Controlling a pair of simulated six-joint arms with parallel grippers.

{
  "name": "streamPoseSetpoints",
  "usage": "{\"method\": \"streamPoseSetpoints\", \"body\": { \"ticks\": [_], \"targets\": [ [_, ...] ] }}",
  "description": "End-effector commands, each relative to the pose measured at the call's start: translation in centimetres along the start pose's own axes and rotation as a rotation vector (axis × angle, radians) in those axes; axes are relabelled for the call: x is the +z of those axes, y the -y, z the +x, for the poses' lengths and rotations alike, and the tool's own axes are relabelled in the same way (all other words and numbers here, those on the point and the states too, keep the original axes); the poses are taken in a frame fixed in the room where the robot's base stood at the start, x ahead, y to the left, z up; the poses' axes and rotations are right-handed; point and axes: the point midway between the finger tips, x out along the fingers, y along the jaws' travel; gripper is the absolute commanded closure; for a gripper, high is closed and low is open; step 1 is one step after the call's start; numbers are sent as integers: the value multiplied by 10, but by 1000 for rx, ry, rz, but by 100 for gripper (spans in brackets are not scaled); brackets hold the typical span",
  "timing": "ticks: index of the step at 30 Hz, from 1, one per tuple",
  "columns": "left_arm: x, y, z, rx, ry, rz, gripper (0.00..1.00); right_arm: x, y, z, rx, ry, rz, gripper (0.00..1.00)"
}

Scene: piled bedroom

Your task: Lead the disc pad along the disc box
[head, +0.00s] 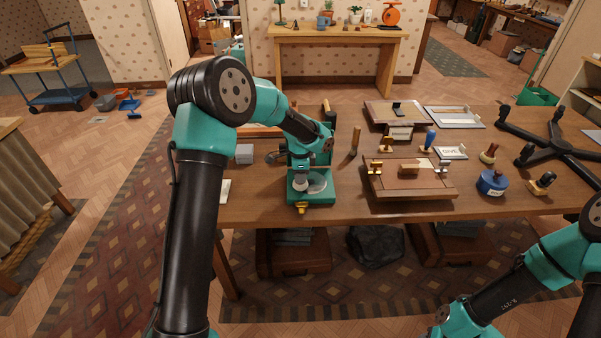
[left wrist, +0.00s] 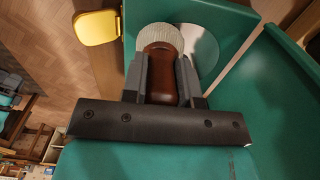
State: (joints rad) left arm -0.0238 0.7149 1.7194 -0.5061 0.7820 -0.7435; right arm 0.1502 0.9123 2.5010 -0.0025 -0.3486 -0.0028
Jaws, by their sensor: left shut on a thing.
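The disc pad has a brown handle and a pale ribbed head (left wrist: 161,38). In the left wrist view my left gripper (left wrist: 162,78) is shut on the brown handle, one finger on each side. The disc box is a green open stand (head: 313,199) near the table's front edge, with a pale round disc (head: 317,185) on its base. It also shows in the left wrist view (left wrist: 232,22). In the head view my left gripper (head: 301,178) is low over the disc, mostly hidden by its wrist. Whether the pad touches the disc is unclear. My right gripper is out of frame.
A yellow tab (head: 301,207) sticks out at the box's front. A wooden board with small fittings (head: 410,190) and a blue round pot (head: 491,184) stand to the right. A grey block (head: 244,154) lies left. Bare table (head: 350,205) separates the box and board.

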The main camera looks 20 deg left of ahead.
Motion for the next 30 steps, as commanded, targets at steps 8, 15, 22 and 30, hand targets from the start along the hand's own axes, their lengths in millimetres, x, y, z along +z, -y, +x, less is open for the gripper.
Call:
{"method": "streamPoseSetpoints", "body": {
  "ticks": [8,15,22,30],
  "targets": [
    [0,0,7,0,0,0,100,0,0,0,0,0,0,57],
    [0,0,9,0,1,1,100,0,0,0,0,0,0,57],
    [0,0,11,0,0,1,100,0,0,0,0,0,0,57],
    [0,0,13,0,0,1,100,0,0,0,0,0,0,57]
  ]
}}
